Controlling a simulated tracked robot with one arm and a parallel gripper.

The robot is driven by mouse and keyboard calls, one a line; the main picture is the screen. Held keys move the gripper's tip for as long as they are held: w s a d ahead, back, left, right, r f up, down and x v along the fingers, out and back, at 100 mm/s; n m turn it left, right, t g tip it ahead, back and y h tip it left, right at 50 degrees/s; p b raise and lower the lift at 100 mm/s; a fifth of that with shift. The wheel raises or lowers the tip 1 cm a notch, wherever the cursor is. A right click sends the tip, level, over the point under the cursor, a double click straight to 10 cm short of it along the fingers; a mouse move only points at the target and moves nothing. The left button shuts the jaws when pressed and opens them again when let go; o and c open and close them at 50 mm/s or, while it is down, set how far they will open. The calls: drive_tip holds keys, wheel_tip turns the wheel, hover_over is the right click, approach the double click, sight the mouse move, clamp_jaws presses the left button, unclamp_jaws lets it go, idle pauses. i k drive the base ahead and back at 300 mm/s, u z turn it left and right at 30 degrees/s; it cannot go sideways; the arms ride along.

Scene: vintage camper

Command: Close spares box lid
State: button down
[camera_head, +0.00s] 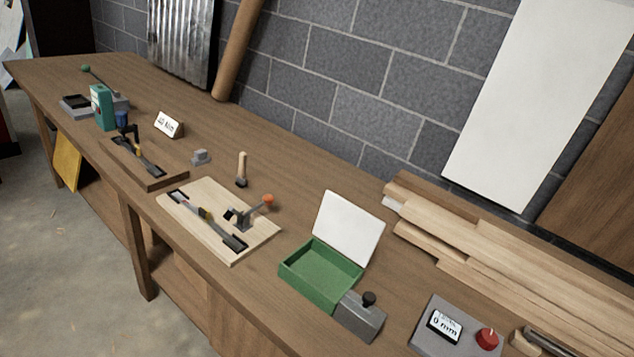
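The spares box (313,285) is a shallow green open box on the wooden workbench, right of centre. Its inside looks empty. Its white lid (349,228) stands open, tilted up and back from the far edge of the box. A grey metal block with a black knob (359,315) sits against or very close to the right side of the box. My gripper is not in the picture.
Left of the box lies a pale board with a toggle clamp (221,228). A darker clamp board (143,161) is farther left. A grey gauge with a red knob (455,328) is at right. Stacked planks (500,250) lie behind. Bare benchtop (290,190) shows behind the pale board.

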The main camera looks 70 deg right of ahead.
sight(351, 230)
drive_tip(key=z, duration=0.4)
drive_tip(key=i, duration=1.2)
drive_tip(key=z, duration=0.75)
